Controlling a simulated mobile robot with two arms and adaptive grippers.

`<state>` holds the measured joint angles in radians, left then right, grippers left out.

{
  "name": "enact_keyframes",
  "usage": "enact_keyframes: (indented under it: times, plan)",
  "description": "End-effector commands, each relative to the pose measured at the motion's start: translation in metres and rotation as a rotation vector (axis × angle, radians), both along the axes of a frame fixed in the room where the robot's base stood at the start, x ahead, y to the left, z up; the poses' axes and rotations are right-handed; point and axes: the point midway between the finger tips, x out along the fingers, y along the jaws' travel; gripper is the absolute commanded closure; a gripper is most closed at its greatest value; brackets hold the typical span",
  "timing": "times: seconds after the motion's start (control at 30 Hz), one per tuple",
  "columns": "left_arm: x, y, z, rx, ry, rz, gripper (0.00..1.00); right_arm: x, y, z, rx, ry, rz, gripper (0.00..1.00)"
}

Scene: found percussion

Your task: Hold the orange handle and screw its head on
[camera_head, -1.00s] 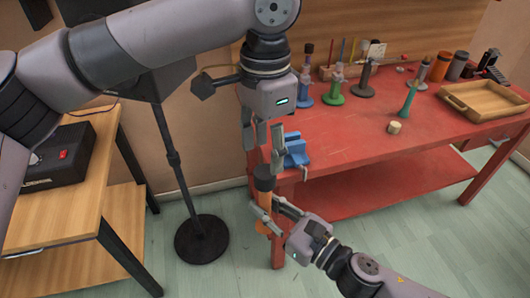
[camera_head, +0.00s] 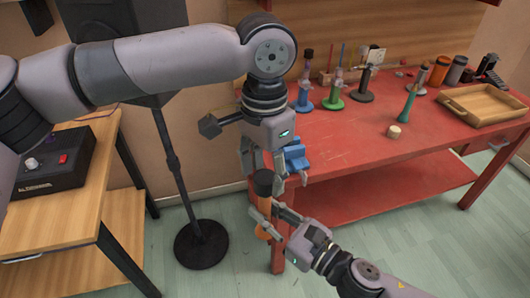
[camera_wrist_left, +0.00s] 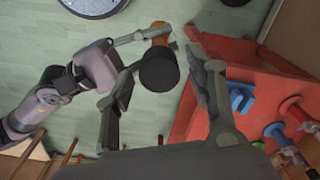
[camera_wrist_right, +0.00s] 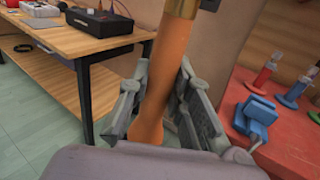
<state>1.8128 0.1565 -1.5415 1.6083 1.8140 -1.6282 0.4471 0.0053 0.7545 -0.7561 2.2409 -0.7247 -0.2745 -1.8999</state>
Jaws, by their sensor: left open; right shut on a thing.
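The orange handle (camera_head: 263,222) stands roughly upright off the red table's near left corner. It also shows in the right wrist view (camera_wrist_right: 161,75), with a brass collar at its upper end. My right gripper (camera_head: 266,214) is shut on the handle from the right. A dark cylindrical head (camera_head: 263,180) sits at the handle's top; whether it is screwed tight I cannot tell. In the left wrist view the head (camera_wrist_left: 158,71) lies between my left gripper's spread fingers. My left gripper (camera_head: 264,165) is open, pointing down over the head, with gaps beside it.
A blue vise (camera_head: 296,156) sits on the red table's (camera_head: 345,145) left corner, close to my left fingers. A teal handle (camera_head: 408,104), a wooden cylinder (camera_head: 394,131) and a wooden tray (camera_head: 485,103) stand further right. A black speaker stand (camera_head: 202,240) is on the floor at left.

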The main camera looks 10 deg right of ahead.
Motion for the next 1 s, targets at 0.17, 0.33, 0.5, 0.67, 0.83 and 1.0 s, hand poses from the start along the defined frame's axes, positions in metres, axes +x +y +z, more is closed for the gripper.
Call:
enact_keyframes:
  times: [0.17, 0.33, 0.5, 0.67, 0.83, 1.0]
  plan:
    - [0.0, 0.0, -0.015, 0.0, -0.001, -0.001, 0.5, 0.0, 0.0, 0.001, 0.001, -0.001, 0.0, 1.0]
    - [0.0, 0.0, -0.018, -0.001, -0.002, -0.001, 0.5, 0.0, 0.0, 0.001, 0.001, -0.001, 0.0, 1.0]
    - [0.0, 0.0, -0.018, -0.001, -0.002, -0.001, 0.5, 0.0, 0.0, 0.001, 0.001, -0.001, 0.0, 1.0]
    - [0.0, 0.0, -0.018, 0.0, -0.001, -0.001, 0.61, 0.0, 0.0, 0.001, 0.001, -0.001, 0.0, 1.0]
    - [0.0, 0.0, -0.018, 0.0, -0.001, -0.001, 0.72, 0.0, 0.0, 0.001, 0.001, -0.001, 0.0, 1.0]
    - [0.0, 0.0, -0.018, 0.0, -0.001, 0.0, 0.83, 0.0, 0.0, 0.001, 0.001, -0.001, 0.0, 1.0]
